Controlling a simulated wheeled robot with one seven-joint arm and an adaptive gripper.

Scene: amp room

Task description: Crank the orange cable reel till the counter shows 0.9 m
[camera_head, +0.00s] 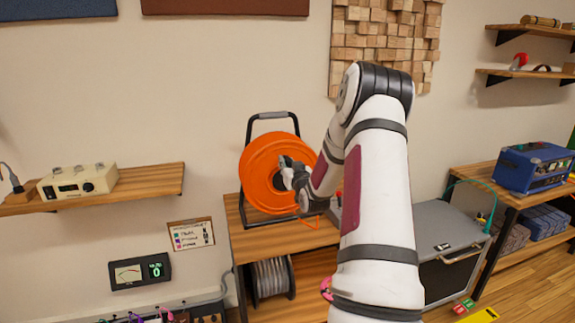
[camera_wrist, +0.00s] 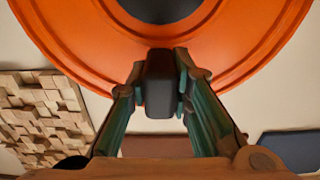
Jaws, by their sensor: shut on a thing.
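The orange cable reel (camera_head: 262,170) stands in a black frame on a wooden shelf unit, its round face toward me. My gripper (camera_head: 290,168) is at the right part of that face. In the wrist view, my gripper (camera_wrist: 162,80) is shut on a black crank handle (camera_wrist: 160,92), one finger on each side. The orange reel face (camera_wrist: 85,45) fills the top of that view, with a dark hub (camera_wrist: 160,8). A length counter on the reel is not readable; my arm hides part of the reel's right side.
A black wall meter (camera_head: 140,271) has a dial and a green digit like 0; I cannot tell whether it belongs to the reel. A grey cable spool (camera_head: 272,278) sits below. A grey case (camera_head: 440,230) stands right. A beige device (camera_head: 78,184) is on the left shelf.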

